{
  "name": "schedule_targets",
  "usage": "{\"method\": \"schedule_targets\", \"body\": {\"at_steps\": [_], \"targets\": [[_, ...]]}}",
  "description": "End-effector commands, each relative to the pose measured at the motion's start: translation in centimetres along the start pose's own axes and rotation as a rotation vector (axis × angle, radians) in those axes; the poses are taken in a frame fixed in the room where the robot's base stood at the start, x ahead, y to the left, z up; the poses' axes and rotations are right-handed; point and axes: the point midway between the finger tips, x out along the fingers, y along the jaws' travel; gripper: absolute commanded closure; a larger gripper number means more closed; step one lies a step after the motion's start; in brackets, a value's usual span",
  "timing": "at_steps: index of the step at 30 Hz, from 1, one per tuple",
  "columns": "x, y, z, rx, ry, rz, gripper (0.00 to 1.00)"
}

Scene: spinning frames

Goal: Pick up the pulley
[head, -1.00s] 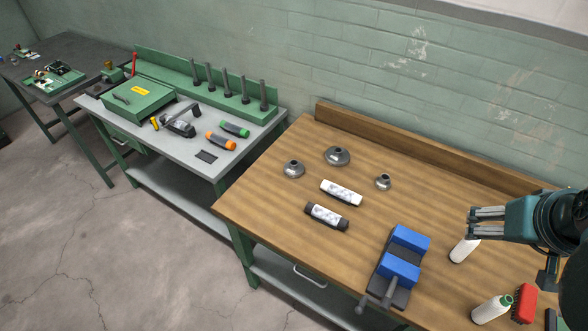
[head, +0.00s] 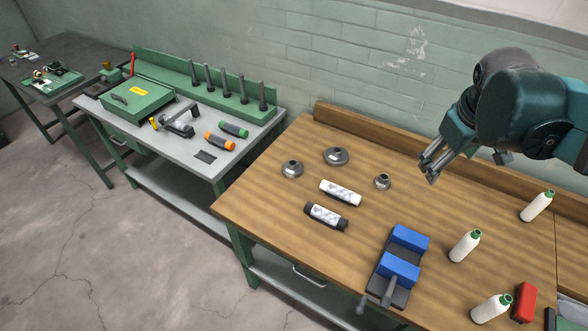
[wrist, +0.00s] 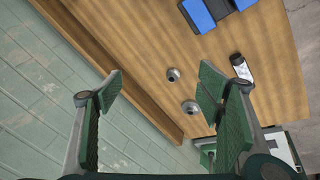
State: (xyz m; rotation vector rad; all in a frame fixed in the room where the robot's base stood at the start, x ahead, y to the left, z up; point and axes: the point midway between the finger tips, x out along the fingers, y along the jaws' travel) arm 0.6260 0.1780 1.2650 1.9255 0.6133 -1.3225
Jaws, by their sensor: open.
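Three grey metal stepped pulleys sit on the wooden bench. In the head view they are a small pulley (head: 382,181), a larger pulley (head: 337,156) behind and left of it, and another pulley (head: 292,169) farther left. I cannot tell which one the task means. My gripper (head: 430,168) is above the bench near the back wall, right of the small pulley, and is empty. In the wrist view my gripper (wrist: 160,82) has its fingers wide apart. Two pulleys show between the fingers there, one pulley (wrist: 173,74) nearer and another (wrist: 190,107) beyond.
White and dark cylinders (head: 341,192) (head: 326,216) lie in front of the pulleys. A blue vise (head: 402,262) is at the bench's front edge. A raised back ledge (head: 400,147) runs along the wall.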

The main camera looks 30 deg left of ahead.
Motion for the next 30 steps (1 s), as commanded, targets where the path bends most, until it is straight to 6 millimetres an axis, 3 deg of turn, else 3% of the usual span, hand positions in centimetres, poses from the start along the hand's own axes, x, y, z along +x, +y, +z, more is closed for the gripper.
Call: {"method": "schedule_targets", "body": {"at_steps": [14,30], "targets": [[3.9,-2.8,-9.9,-0.294,-0.066,-0.030,0.33],[9.5,-9.0,-20.3,-0.622,-0.140,-0.062,0.33]]}}
